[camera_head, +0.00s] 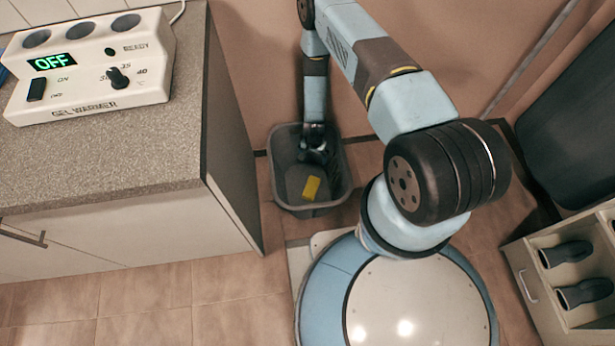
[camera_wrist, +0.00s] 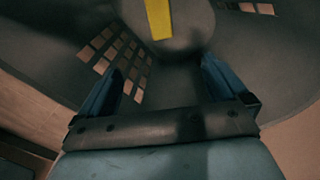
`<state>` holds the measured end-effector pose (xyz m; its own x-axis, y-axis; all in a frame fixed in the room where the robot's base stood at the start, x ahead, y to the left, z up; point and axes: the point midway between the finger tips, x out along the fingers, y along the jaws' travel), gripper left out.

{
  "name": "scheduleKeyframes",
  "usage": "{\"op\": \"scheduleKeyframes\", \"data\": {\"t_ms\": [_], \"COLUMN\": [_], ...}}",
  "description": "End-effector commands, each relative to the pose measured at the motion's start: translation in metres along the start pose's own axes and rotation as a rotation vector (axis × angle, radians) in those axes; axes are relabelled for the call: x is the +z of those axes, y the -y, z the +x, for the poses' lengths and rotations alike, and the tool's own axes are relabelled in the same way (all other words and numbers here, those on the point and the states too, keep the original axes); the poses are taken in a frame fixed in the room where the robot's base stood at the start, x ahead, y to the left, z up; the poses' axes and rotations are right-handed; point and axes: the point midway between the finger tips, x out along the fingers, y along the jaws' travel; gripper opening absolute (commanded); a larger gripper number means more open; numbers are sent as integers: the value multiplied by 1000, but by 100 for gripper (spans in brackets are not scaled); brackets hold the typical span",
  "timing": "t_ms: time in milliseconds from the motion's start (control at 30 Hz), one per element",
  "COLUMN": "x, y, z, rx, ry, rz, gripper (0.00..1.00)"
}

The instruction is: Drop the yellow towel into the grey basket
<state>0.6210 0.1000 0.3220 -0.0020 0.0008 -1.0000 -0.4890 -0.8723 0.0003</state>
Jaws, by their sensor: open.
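The yellow towel (camera_head: 311,188) lies on the bottom of the grey basket (camera_head: 281,162), which stands on the floor between the cabinet and my base. My gripper (camera_head: 318,153) points down at the basket, at its back part, and is apart from the towel. In the wrist view the two blue fingers of my gripper (camera_wrist: 158,80) are spread with nothing between them. The towel (camera_wrist: 158,18) shows at the top of that view, beyond the fingertips, on the grey inside of the basket (camera_wrist: 240,60).
A counter (camera_head: 130,165) with a white gel warmer (camera_head: 90,65), its display reading OFF, stands left of the basket. At the right are a dark bin (camera_head: 575,130) and a wooden rack (camera_head: 535,285) holding dark shoe-like items. Tiled floor (camera_head: 150,310) is clear at the lower left.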

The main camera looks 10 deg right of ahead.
Motion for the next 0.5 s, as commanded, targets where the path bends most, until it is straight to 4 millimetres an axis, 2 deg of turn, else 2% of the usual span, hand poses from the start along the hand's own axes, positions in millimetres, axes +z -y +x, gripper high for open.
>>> {"op": "scheduleKeyframes", "data": {"t_ms": [267, 500], "x": [0, -1], "y": [0, 1], "z": [-6, -39], "rx": [-1, -1], "ry": [-1, -1], "rz": [0, 0], "gripper": [100, 100]}}
